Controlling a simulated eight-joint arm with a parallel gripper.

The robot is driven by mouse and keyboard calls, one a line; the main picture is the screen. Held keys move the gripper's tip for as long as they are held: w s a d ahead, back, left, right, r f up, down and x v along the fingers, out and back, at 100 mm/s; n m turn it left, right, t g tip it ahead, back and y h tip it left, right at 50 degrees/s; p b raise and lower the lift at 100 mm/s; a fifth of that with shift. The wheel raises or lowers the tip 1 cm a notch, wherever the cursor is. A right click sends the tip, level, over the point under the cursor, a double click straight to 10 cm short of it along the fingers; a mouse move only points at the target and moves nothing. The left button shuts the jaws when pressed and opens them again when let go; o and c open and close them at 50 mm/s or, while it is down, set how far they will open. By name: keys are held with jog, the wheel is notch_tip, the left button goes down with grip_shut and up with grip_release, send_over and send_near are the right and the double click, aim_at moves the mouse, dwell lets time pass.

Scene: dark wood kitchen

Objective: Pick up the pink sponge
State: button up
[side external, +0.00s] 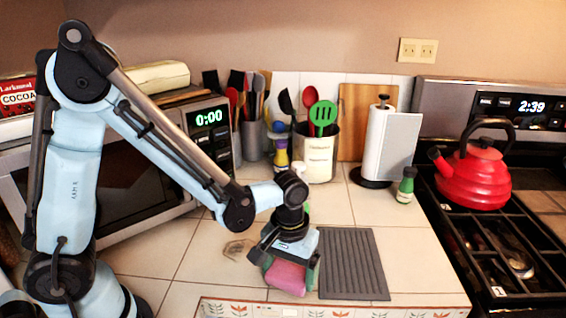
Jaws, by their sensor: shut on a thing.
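The pink sponge (287,277) is at the front of the tiled counter in the side external view, just left of the grey ribbed mat. My gripper (288,262) points down over it, with a dark finger on each side of the sponge. The gripper is shut on the sponge. The sponge's upper part is hidden by the gripper. I cannot tell whether the sponge touches the counter or hangs just above it.
A grey ribbed mat (352,264) lies right beside the gripper. A green-capped bottle (405,186), a paper towel roll (388,145) and a utensil crock (317,152) stand behind. A red kettle (474,174) is on the stove at right. Tiles left of the gripper are mostly clear.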

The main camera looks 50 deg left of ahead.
aim_at(289, 272)
jog(key=shift+r, duration=0.8)
notch_tip(289, 272, up, 3)
jog(key=shift+f, duration=0.15)
jog(key=s+d+r, duration=0.6)
jog(key=s+d, duration=0.2)
jog(key=shift+s+r, duration=0.2)
jog(key=shift+r, duration=0.15)
jog(key=shift+d, duration=0.1)
